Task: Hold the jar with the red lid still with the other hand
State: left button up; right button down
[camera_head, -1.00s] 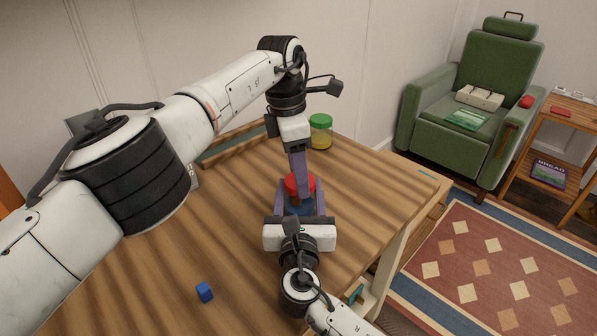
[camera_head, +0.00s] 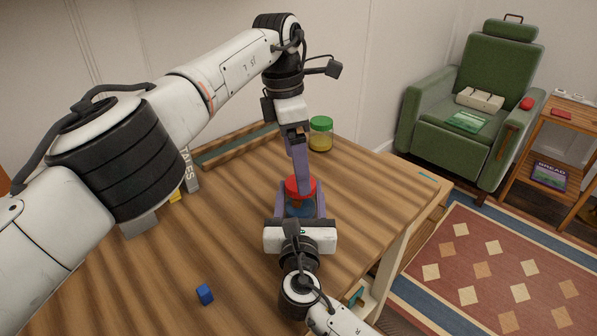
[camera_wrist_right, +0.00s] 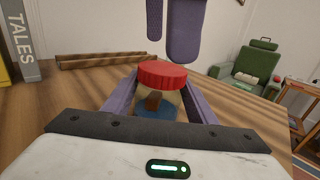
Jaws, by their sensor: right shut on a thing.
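The jar with the red lid (camera_head: 294,188) stands upright on the wooden table, partly hidden by both grippers. The right wrist view shows its red lid (camera_wrist_right: 162,74) and part of its clear body with something brown inside. My right gripper (camera_head: 299,197) is shut on the jar, one purple finger on each side of its body below the lid. My left gripper (camera_head: 302,182) points down above the lid. In the right wrist view its two fingers (camera_wrist_right: 169,50) hang apart, one nearer than the other, with a gap between them and the lid.
A jar with a green lid (camera_head: 320,134) stands behind at the table's far edge. A small blue cube (camera_head: 205,294) lies front left. A grey book marked TALES (camera_wrist_right: 22,40) stands at the left, near a wooden ledge (camera_head: 240,142).

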pick_arm(q)
jog(key=shift+s+a+r, duration=0.1)
jog(key=shift+a+r, duration=0.05)
jog(key=shift+r, duration=0.85)
jog(key=shift+a+r, duration=0.1)
jog(key=shift+r, duration=0.85)
pick_arm(e)
jog(key=c, duration=0.7)
grip_release()
jog(key=shift+o, duration=0.2)
pick_arm(q)
jog(key=shift+r+p, duration=0.65)
pick_arm(e)
jog(key=s, duration=1)
jog(key=shift+s, duration=0.15)
